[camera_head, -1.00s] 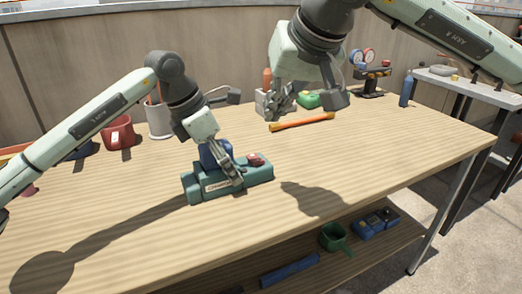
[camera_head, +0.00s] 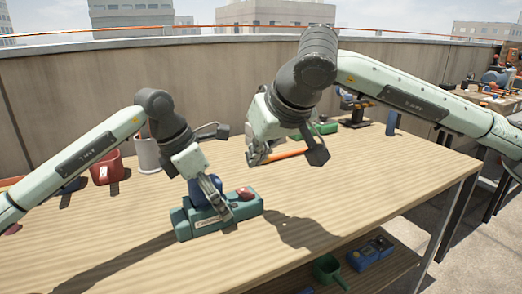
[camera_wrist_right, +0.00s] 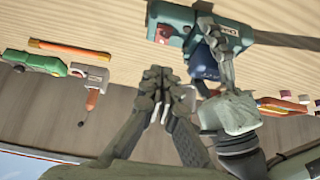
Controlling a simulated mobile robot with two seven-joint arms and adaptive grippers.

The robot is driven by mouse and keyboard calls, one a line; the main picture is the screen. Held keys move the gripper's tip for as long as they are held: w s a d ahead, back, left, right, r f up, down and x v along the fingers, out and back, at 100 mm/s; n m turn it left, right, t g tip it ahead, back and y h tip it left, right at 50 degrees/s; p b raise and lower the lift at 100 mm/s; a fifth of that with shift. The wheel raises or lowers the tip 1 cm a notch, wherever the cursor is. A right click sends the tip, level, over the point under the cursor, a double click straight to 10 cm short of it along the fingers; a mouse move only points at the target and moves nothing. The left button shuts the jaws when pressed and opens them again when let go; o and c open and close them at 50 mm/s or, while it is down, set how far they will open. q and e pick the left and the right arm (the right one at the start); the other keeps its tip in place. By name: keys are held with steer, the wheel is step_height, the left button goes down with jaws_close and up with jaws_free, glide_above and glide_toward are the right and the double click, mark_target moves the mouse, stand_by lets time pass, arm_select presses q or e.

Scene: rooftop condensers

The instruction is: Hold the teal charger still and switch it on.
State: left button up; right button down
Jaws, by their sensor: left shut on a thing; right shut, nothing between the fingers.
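The teal charger (camera_head: 248,208) lies on the wooden table, with a pale label on its front and a red part (camera_head: 244,192) on top near its right end. It also shows at the top of the right wrist view (camera_wrist_right: 178,15). A dark blue block (camera_wrist_right: 204,64) sits against it. My left gripper (camera_head: 222,207) is shut on the charger, one finger across its front. My right gripper (camera_head: 254,157) is shut and empty, above the table behind and right of the charger. Its closed fingertips (camera_wrist_right: 160,76) are apart from the charger in the wrist view.
An orange bar (camera_head: 286,154) lies behind my right gripper. A green item (camera_head: 326,128) and a blue bottle (camera_head: 392,123) stand farther back. A red container (camera_head: 106,170) and a pale pot (camera_head: 147,155) stand at the left. The table right of the charger is clear.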

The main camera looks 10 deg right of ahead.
glide_above(248, 195)
steer(key=f, duration=0.4)
steer(key=shift+s+d+f, duration=0.15)
steer(key=shift+s+f, duration=0.15)
steer(key=shift+f, duration=0.05)
step_height(248, 195, down, 2)
steer(key=shift+s+d+f, duration=0.1)
steer(key=shift+s, duration=0.05)
steer(key=shift+s+f, duration=0.1)
steer(key=shift+f, duration=0.4)
steer(key=shift+s+d+f, duration=0.1)
steer(key=shift+s+f, duration=0.15)
steer(key=shift+f, duration=0.45)
steer(key=shift+r, duration=0.3)
steer(key=shift+r, duration=0.7)
